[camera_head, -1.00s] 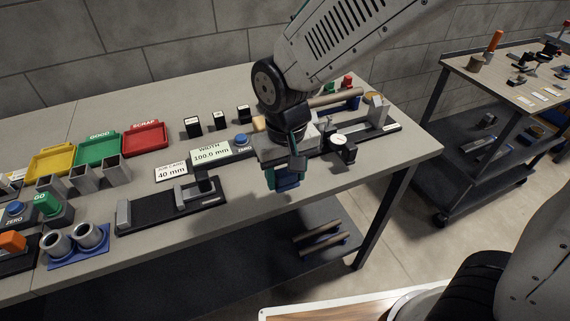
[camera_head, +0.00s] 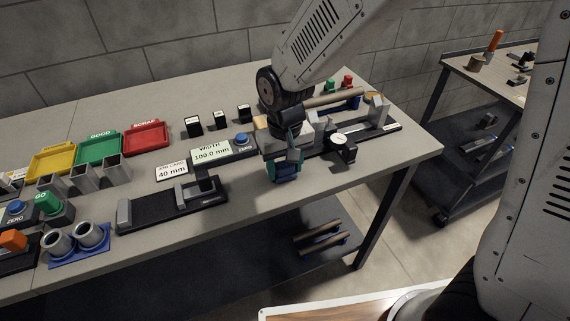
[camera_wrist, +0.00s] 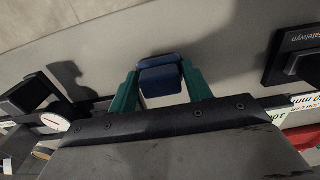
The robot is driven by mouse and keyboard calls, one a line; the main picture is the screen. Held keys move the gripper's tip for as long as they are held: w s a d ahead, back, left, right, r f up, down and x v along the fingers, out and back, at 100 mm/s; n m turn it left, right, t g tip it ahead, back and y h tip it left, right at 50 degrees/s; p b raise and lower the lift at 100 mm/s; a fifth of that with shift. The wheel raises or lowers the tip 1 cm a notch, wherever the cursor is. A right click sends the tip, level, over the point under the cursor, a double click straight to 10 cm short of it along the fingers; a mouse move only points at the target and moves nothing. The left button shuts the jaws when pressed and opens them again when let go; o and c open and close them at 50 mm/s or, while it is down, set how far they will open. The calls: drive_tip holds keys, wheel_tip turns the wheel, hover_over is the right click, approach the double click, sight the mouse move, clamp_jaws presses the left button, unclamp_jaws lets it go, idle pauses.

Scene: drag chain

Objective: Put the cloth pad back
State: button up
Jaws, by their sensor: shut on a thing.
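The cloth pad is a small blue block with rounded edges, seen between my fingers in the wrist view (camera_wrist: 160,77). My gripper (camera_wrist: 160,88) has green fingers shut on the pad from both sides. In the head view my gripper (camera_head: 284,172) hangs over the front part of the bench, right of the width gauge. There my fingers mostly hide the pad. I cannot tell the gap between the pad and the bench top.
The width gauge (camera_head: 160,208) lies to the left, with a readout (camera_head: 211,154) behind it. A round dial (camera_head: 338,139) on a long fixture stands close right of my gripper. Yellow, green and red trays (camera_head: 146,136) sit at the back left. The bench's front strip is mostly bare.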

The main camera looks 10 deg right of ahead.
sight(285, 164)
drive_tip(key=o, duration=0.9)
drive_tip(key=shift+f, duration=0.15)
drive_tip(key=shift+o, duration=0.2)
wheel_tip(285, 164, up, 12)
drive_tip(key=shift+r, duration=0.25)
drive_tip(key=s+d+r+m, duration=0.1)
drive_tip(key=s+d+r, duration=0.25)
drive_tip(key=d, duration=0.25)
drive_tip(key=s+d+r+m, duration=0.1)
drive_tip(key=s+d+r, duration=0.1)
drive_tip(key=s+d, duration=0.3)
drive_tip(key=s+d+m+t, duration=0.1)
drive_tip(key=s+d, duration=0.8)
drive_tip(key=s, duration=0.2)
drive_tip(key=shift+d, duration=0.35)
drive_tip(key=shift+r, duration=0.1)
